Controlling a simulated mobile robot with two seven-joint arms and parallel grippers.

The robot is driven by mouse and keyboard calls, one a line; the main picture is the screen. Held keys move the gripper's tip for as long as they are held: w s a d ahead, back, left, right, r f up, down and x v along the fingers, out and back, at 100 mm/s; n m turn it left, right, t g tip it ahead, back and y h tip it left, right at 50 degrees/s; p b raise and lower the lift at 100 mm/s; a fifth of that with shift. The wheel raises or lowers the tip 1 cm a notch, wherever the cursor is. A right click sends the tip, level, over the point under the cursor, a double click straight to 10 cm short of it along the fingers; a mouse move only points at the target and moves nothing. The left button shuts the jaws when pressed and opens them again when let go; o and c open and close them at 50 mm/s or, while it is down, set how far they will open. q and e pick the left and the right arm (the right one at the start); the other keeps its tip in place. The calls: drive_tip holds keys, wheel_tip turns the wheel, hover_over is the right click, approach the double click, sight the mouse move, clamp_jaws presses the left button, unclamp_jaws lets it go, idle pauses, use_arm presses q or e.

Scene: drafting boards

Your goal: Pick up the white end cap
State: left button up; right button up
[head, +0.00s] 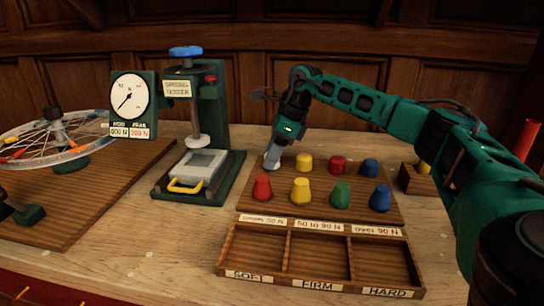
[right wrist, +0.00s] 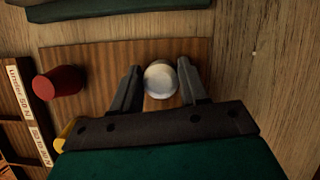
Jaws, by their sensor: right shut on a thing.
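The white end cap (right wrist: 161,81) is round and pale, and it sits between the two fingers of my right gripper (right wrist: 160,68) in the right wrist view. My right gripper is shut on it, over the brown board. In the head view the right gripper (head: 273,154) points down at the back left corner of the board, and its fingers largely hide the cap. I cannot tell whether the cap still touches the board. My left gripper is not in view.
Several red, yellow, green and blue caps stand on the board (head: 330,216), close to the right gripper. A tray (head: 285,259) labelled SOFT, FIRM and HARD lies in front. A green spring tester (head: 212,115) stands to the left, with a dial gauge (head: 132,100) and spoked wheel beyond.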

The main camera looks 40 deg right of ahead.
use_arm(q)
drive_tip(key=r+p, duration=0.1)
drive_tip(key=p, duration=0.1)
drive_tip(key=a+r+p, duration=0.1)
drive_tip(key=p, duration=0.1)
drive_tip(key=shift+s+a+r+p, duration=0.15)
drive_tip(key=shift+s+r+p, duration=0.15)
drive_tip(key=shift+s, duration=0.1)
use_arm(e)
wheel_tip(320, 180, up, 20)
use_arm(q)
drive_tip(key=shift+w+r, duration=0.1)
